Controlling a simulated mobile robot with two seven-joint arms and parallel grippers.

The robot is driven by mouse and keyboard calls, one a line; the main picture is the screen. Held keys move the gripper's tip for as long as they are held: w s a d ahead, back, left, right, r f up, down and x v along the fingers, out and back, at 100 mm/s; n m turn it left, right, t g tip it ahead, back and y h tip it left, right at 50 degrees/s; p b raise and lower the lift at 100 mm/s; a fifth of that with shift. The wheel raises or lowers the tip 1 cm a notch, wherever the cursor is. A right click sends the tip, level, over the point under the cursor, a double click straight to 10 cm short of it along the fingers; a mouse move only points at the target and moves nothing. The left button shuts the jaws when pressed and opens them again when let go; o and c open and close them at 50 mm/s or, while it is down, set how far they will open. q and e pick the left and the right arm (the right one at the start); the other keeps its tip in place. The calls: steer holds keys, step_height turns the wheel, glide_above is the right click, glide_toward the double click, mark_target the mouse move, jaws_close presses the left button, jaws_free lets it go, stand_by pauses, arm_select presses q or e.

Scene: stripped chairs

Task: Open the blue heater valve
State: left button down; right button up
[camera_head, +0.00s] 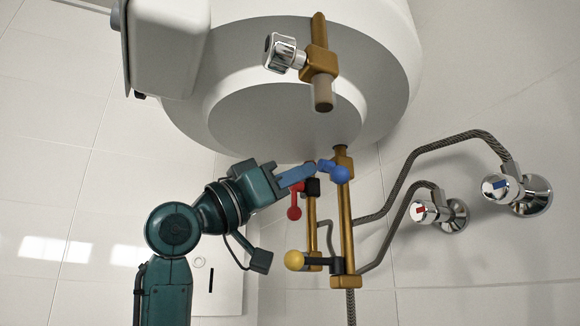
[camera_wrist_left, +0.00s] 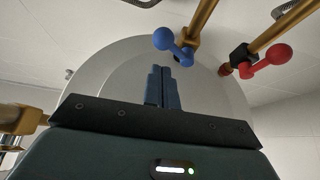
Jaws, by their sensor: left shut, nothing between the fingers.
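The blue heater valve (camera_head: 339,174) is a ball-ended lever on a brass pipe (camera_head: 346,220) under the white heater tank. In the left wrist view the blue valve (camera_wrist_left: 163,40) shows its round knob to the left and its arm running right to the pipe. My left gripper (camera_head: 311,169) is shut and empty. Its fingertips are just left of the blue valve in the head view; I cannot tell whether they touch it. In the left wrist view the shut fingers (camera_wrist_left: 161,71) point up toward the knob, with a gap showing between. My right gripper is not in view.
A red valve (camera_head: 295,206) hangs close below my left fingers, and a yellow-knobbed valve (camera_head: 294,260) sits lower. The white tank (camera_head: 390,60) is above. Braided hoses (camera_head: 410,160) run right to two chrome wall taps (camera_head: 518,192). Tiled wall at the left is clear.

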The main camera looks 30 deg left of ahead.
mark_target(325, 162)
arm_select(q)
steer(key=p+x, duration=0.2)
steer(key=x, duration=0.3)
steer(key=shift+w+d+r, duration=0.15)
steer(key=shift+d+r, duration=0.05)
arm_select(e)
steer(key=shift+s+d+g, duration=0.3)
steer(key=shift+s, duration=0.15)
